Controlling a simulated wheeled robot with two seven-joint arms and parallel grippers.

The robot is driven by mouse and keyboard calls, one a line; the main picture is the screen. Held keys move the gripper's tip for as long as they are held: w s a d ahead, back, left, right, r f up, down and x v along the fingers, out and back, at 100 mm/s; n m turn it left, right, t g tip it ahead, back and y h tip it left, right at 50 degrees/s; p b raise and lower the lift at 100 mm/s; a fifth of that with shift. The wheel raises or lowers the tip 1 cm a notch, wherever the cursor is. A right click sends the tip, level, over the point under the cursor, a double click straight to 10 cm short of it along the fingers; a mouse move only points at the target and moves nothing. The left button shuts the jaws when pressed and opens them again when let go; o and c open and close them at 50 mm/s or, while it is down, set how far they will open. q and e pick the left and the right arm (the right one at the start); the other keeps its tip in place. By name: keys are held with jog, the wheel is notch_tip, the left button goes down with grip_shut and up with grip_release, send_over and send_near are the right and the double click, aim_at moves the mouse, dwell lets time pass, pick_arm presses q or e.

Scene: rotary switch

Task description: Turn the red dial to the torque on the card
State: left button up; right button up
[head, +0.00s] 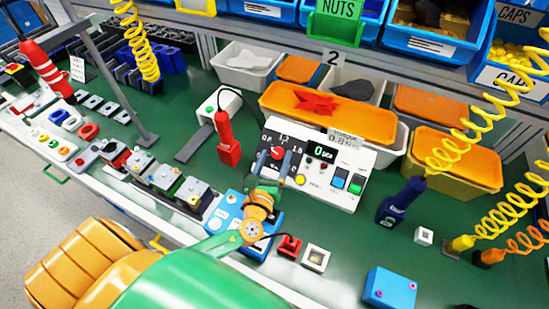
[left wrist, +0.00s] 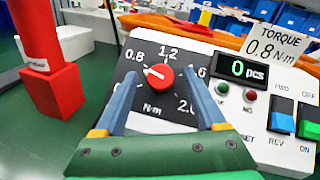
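The red dial (left wrist: 160,77) sits on a dark scale plate marked in N·m, on the white control box; it also shows in the head view (head: 277,153). Its white pointer mark aims left and slightly up, near the 0.8 label; whether it is exactly on 0.8 is hard to tell. The white card (left wrist: 275,47) on the box reads "TORQUE 0.8 N·m". My left gripper (left wrist: 162,102) is open, its two blue fingers spread either side of the dial's lower part, with no clear contact. In the head view it (head: 276,163) hides part of the plate. My right gripper is not in view.
Right of the dial are a counter display (left wrist: 244,69) reading 0 pcs, small round buttons, and blue and green rocker switches (left wrist: 282,115). A red tool (head: 228,140) stands left of the box. Orange bins (head: 330,112) sit behind it. A blue fixture (head: 228,214) lies in front.

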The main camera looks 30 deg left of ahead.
pick_arm(q)
jog(key=v, duration=0.6)
jog(key=shift+s+f+b, duration=0.1)
jog(key=shift+s+b, duration=0.15)
jog(key=shift+b, duration=0.15)
jog(key=shift+s+d, duration=0.1)
jog(key=shift+s, duration=0.2)
